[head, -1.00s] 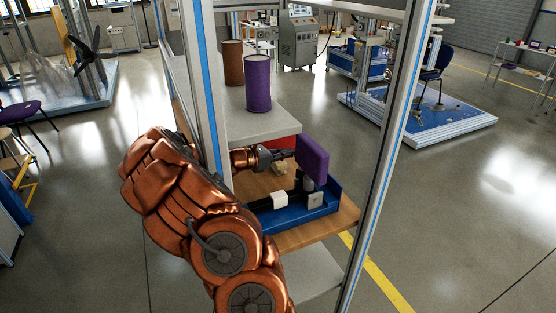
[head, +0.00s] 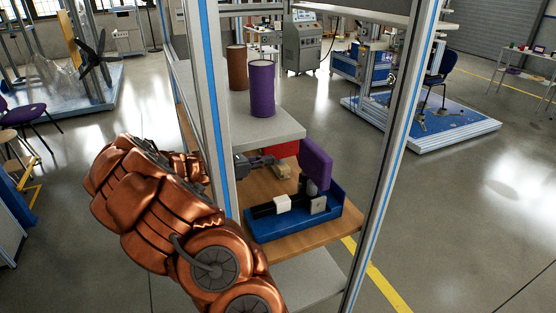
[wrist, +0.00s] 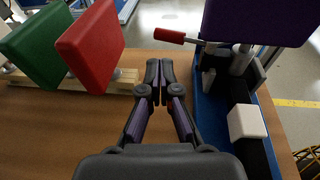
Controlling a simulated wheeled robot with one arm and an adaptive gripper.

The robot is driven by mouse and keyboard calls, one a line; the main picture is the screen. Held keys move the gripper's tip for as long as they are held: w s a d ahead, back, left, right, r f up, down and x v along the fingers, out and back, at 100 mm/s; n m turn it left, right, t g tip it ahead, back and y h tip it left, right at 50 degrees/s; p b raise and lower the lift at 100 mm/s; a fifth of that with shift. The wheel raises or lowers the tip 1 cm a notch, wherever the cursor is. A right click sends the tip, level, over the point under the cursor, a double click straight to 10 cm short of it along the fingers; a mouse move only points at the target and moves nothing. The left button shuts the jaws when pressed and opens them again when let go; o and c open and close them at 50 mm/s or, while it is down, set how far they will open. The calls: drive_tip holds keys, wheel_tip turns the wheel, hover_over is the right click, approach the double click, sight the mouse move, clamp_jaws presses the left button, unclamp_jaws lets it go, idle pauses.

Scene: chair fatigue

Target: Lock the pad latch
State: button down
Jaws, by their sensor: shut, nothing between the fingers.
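The purple pad (head: 315,163) stands upright on a fixture with a blue base (head: 335,205). The pad also shows at the top right of the wrist view (wrist: 255,18). A latch lever with a red handle (wrist: 169,36) sticks out to the left just below the pad, roughly level. In the head view the handle cannot be made out. My gripper (wrist: 160,80) is shut and empty, above the wooden table, left of the blue base and on the near side of the red handle, apart from it. In the head view my gripper (head: 270,161) is left of the pad.
A red pad (wrist: 92,45) and a green pad (wrist: 45,47) stand on a wooden rack (wrist: 110,84) left of my gripper. A white block (wrist: 247,122) sits on the fixture. Frame posts (head: 390,150) and a grey shelf (head: 265,130) with two rolls surround the wooden table (head: 270,246).

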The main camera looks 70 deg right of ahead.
drive_tip(key=shift+v, duration=1.8)
drive_tip(key=shift+a, duration=0.1)
